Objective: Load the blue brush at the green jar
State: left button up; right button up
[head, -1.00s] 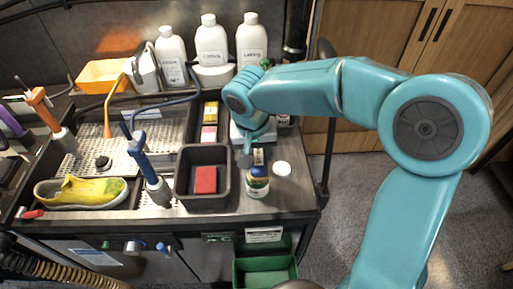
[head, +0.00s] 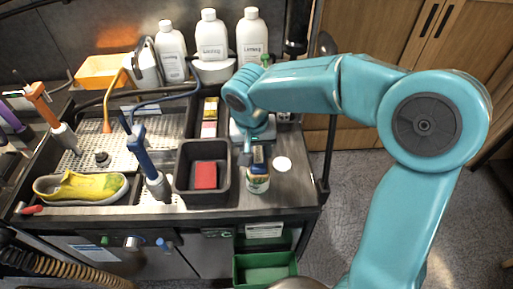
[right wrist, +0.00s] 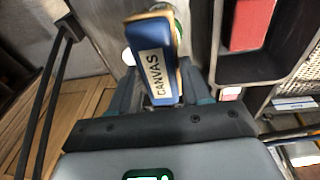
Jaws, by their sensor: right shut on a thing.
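My right gripper (head: 254,146) is shut on the blue brush, pointing down over the front right of the bench. The blue brush (head: 258,156) shows its blue side and tan edge. In the right wrist view the brush (right wrist: 153,65) carries a "CANVAS" label between the fingers. The jar (head: 258,183), with a pale, green-marked label, stands directly below the brush. The brush's lower end is at the jar's mouth; its bristles are hidden, so I cannot tell how deep they are. My left gripper is not in view.
A white round lid (head: 282,164) lies right of the jar. A black tray (head: 180,180) with a red block (head: 206,175) is close on the left. A yellow sneaker (head: 82,187) lies further left. White bottles (head: 211,38) stand behind. A green bin (head: 264,270) is below.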

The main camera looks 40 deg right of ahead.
aim_at(256, 153)
jog(key=shift+f+b, duration=0.6)
dwell(1.5)
jog(key=shift+r+p, duration=0.7)
jog(key=shift+r, duration=0.25)
jog(key=shift+r+p, duration=1.85)
jog(key=shift+r, duration=0.85)
jog(key=shift+f, duration=0.1)
